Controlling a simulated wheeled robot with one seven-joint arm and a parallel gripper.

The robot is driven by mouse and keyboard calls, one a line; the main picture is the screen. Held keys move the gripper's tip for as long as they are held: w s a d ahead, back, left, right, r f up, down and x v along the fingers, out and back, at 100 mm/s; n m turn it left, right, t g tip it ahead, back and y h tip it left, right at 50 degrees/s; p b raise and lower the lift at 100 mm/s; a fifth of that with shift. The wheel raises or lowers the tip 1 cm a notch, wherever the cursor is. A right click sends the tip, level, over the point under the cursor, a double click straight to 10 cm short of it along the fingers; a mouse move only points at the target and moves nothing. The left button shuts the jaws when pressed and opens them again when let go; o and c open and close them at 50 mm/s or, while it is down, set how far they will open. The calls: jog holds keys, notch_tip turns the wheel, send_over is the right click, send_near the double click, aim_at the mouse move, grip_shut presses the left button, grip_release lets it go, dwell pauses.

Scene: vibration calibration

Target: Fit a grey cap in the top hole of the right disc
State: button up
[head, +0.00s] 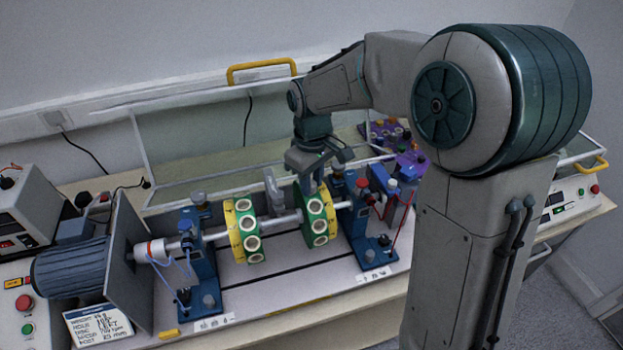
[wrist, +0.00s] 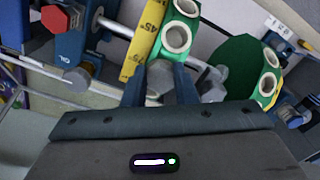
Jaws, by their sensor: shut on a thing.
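The right disc (head: 318,222), green with a yellow graduated face and cream-ringed holes, sits on the shaft. It also shows in the wrist view (wrist: 180,14). My gripper (head: 306,180) points down at its top edge. In the wrist view my gripper's blue fingers (wrist: 160,88) are shut on a grey cap (wrist: 159,78). The cap is at a cream-ringed hole on the disc's rim; I cannot tell how deep it sits. In the head view the cap and top hole are hidden by my gripper.
The left disc (head: 245,232) stands on the same shaft. Blue bearing stands (head: 204,262) flank the discs. A purple tray (head: 411,163) with coloured pieces lies at the back right. A motor (head: 70,270) and a written card (head: 97,325) are at left. A clear guard with a yellow handle (head: 262,70) stands behind.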

jog(key=shift+f, duration=0.15)
jog(key=o, duration=1)
notch_tip(320, 180, up, 14)
jog(key=b, duration=0.1)
jog(key=shift+s+f, duration=0.1)
